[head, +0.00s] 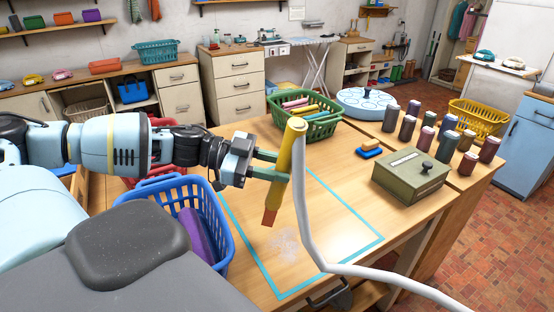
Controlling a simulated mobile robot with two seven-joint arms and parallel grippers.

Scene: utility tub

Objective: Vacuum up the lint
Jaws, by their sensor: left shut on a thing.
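My left gripper (275,166) is shut on a yellow vacuum wand (287,183). The wand stands steeply, with its reddish nozzle (270,217) pointing down and a grey hose (305,225) running from its top down to the lower right. A faint whitish patch of lint (287,244) lies on the wooden table, inside a teal outlined area (357,255). The nozzle is up and to the left of the lint in the picture; I cannot tell its exact height above the table. My right gripper is not in view.
A blue basket (160,188) with a purple item stands at the table's left. A green basket (318,126) of rolled cloths is behind the wand. A green metal box (410,176), a blue and yellow brush (369,149) and several dark bottles (428,139) occupy the right side.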

